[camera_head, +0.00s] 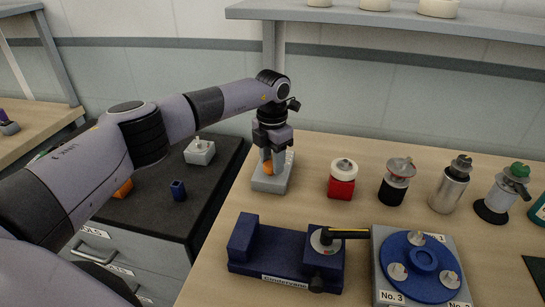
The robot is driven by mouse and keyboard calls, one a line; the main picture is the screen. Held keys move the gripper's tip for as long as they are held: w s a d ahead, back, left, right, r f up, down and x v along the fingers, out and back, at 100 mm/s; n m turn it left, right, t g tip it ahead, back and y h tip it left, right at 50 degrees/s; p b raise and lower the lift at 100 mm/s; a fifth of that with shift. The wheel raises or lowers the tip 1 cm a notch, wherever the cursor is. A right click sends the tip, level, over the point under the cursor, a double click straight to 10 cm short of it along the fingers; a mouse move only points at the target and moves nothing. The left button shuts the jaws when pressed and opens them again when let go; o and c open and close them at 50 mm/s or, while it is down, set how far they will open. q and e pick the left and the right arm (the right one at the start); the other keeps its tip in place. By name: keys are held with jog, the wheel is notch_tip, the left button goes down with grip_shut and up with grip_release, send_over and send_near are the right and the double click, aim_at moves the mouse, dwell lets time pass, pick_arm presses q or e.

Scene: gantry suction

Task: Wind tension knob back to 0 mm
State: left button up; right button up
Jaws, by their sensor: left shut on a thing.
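A small grey block (272,183) with a white label on its right side stands near the back left edge of the wooden table. On it is an orange round part (268,168), which looks like the tension knob. My left gripper (271,158) points straight down over the block, and its fingers are shut around the orange part. The fingers hide much of the knob, and no scale or reading in mm can be made out. My right gripper is not in view.
A blue fixture (270,249) with a black-and-yellow handle (345,233) stands in front, beside a blue turntable (408,266). A red-based pot (342,180) and several other small devices line the right. Bare wood (275,212) lies between block and fixture. A dark-topped cabinet (160,205) stands left.

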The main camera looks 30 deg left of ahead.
aim_at(270, 163)
pick_arm(q)
jog(key=n, duration=0.3)
jog(key=n+p, duration=0.1)
jog(key=n, duration=0.1)
jog(key=shift+a+r+n, duration=0.15)
jog(key=shift+a+n, duration=0.05)
jog(key=shift+n, duration=0.2)
jog(key=n, duration=0.5)
jog(key=shift+a+p, duration=0.1)
jog(key=shift+p, duration=0.2)
jog(key=shift+n, duration=0.3)
jog(key=o, duration=1.1)
jog(key=shift+c, duration=0.2)
jog(key=shift+r+b, duration=0.65)
jog(key=shift+r, duration=2.85)
